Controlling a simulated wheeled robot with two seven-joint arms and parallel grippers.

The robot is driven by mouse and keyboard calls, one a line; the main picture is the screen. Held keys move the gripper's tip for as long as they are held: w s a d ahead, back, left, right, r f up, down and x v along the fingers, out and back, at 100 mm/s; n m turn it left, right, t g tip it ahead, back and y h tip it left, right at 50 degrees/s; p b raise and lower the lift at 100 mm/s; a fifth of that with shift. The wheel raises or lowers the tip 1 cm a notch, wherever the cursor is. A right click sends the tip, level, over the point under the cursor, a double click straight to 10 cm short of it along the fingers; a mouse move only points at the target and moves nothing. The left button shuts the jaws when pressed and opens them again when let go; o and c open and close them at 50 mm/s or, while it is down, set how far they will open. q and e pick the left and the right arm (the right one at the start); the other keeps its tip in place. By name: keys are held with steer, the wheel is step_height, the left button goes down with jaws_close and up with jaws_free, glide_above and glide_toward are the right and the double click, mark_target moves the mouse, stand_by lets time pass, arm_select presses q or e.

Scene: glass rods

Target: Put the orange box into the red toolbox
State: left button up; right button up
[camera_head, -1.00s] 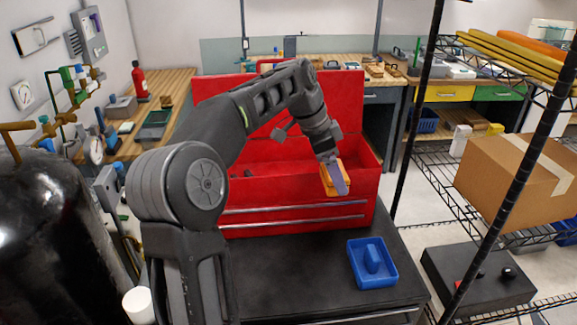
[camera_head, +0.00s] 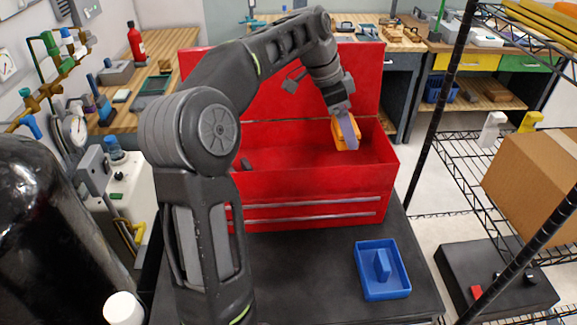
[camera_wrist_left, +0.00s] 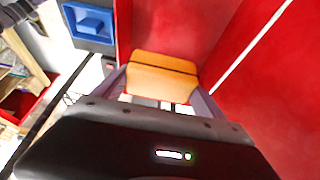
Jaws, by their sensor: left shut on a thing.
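The red toolbox (camera_head: 300,184) stands open on the dark cart, its lid raised at the back. My left gripper (camera_head: 347,134) is shut on the orange box (camera_head: 340,138) and holds it at the right part of the toolbox's open top compartment. In the left wrist view the orange box (camera_wrist_left: 162,76) sits between the two fingers, with red toolbox walls (camera_wrist_left: 240,85) close around it. I cannot tell whether the box touches the compartment floor. My right gripper is not in view.
A blue tray (camera_head: 365,285) lies on the dark cart top (camera_head: 300,275) in front of the toolbox. A wire shelf with a cardboard box (camera_head: 535,185) stands at the right. A black gas tank (camera_head: 60,235) stands at the left.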

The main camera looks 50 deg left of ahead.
arm_select(q)
steer(key=shift+f, duration=3.2)
steer(key=shift+f, duration=0.45)
steer(key=shift+f+b, duration=0.5)
steer(key=shift+f, duration=0.9)
steer(key=shift+f, duration=0.15)
steer(key=o, duration=1.5)
steer(key=shift+o, duration=0.2)
